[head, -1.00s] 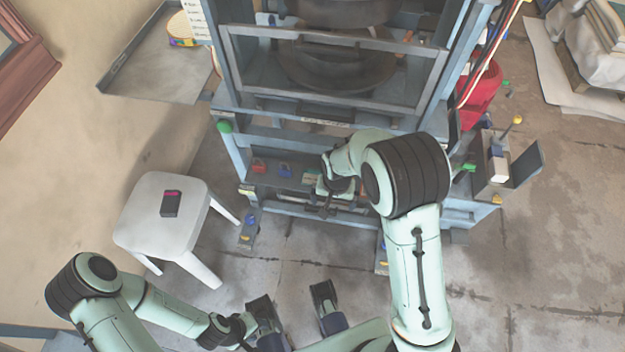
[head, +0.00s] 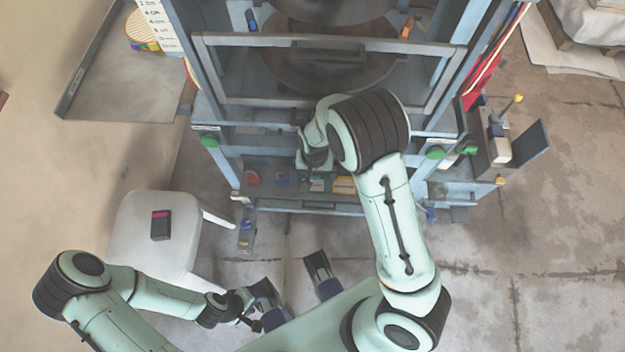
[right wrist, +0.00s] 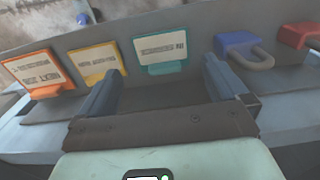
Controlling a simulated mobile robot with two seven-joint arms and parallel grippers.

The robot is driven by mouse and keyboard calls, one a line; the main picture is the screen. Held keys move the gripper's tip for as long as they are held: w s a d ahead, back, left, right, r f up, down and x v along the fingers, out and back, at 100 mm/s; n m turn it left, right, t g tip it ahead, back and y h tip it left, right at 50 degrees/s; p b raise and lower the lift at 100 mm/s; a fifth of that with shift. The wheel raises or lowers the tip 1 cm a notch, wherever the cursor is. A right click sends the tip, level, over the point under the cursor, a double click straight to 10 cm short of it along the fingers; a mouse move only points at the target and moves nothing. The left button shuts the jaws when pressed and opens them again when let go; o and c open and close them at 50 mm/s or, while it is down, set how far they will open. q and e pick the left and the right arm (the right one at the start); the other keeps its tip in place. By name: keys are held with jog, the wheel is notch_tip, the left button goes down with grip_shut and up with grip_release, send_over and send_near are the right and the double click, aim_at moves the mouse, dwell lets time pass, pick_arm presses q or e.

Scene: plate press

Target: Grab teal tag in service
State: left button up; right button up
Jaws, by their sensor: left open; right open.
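The teal tag (right wrist: 162,52) has a white label and stands upright on the shelf of the press, just beyond my right gripper in the right wrist view. My right gripper (right wrist: 161,80) is open, its blue fingers on either side of the tag's line, with nothing between them. My left gripper (head: 256,311) is open and empty at the lower left, away from the shelf.
A yellow tag (right wrist: 96,64) and an orange tag (right wrist: 38,75) stand left of the teal one. A blue padlock (right wrist: 243,48) and a red padlock (right wrist: 301,36) lie to its right. A white stool (head: 158,235) holds a dark box (head: 161,226).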

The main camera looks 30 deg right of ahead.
aim_at(313, 179)
notch_tip(313, 179, down, 4)
jog(key=shift+w+a+f+b, duration=0.1)
jog(key=shift+a+b, duration=0.05)
jog(key=shift+b, duration=0.35)
jog(key=c, duration=1)
jog(key=shift+o, duration=0.2)
jog(key=shift+r, duration=0.2)
